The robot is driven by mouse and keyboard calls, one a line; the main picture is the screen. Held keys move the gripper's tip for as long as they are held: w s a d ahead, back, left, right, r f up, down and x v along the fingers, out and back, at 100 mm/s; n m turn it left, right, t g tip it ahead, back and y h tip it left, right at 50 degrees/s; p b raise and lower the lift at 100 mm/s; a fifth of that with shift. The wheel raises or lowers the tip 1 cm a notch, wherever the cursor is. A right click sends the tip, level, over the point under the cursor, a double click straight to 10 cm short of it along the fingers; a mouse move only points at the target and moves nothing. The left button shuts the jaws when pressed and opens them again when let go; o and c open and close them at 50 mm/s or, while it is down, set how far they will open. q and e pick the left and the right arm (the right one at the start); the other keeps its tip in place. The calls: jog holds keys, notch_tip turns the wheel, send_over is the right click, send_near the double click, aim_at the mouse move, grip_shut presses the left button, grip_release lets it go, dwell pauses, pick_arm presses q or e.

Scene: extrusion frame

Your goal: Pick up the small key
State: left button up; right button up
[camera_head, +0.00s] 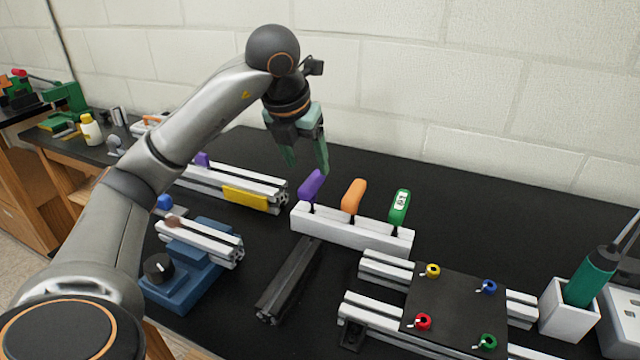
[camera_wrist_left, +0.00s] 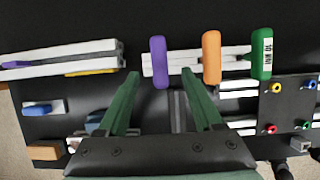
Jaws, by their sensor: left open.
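Three hex keys with coloured handles stand upright in a white holder (camera_head: 340,230) on the black bench: a purple-handled key (camera_head: 312,185), an orange-handled key (camera_head: 354,196) and a green-handled key (camera_head: 399,207). The green handle bears a white label. I cannot tell by size which one is the small key. My left gripper (camera_head: 308,167) is open and empty, pointing down above and behind the purple handle. In the left wrist view, the purple handle (camera_wrist_left: 158,58) shows just beyond and between the open fingertips (camera_wrist_left: 160,76). My right gripper is not in view.
A black bar (camera_head: 290,282) lies in front of the holder. A black plate (camera_head: 455,312) with coloured rings sits on rails at right. A blue fixture (camera_head: 190,278) and a rail with a yellow label (camera_head: 245,197) stand at left. The wall is behind.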

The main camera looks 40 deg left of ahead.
aim_at(314, 190)
pick_arm(q)
jog(key=x, duration=1)
jog(key=shift+f, duration=0.1)
grip_shut()
dwell(0.4)
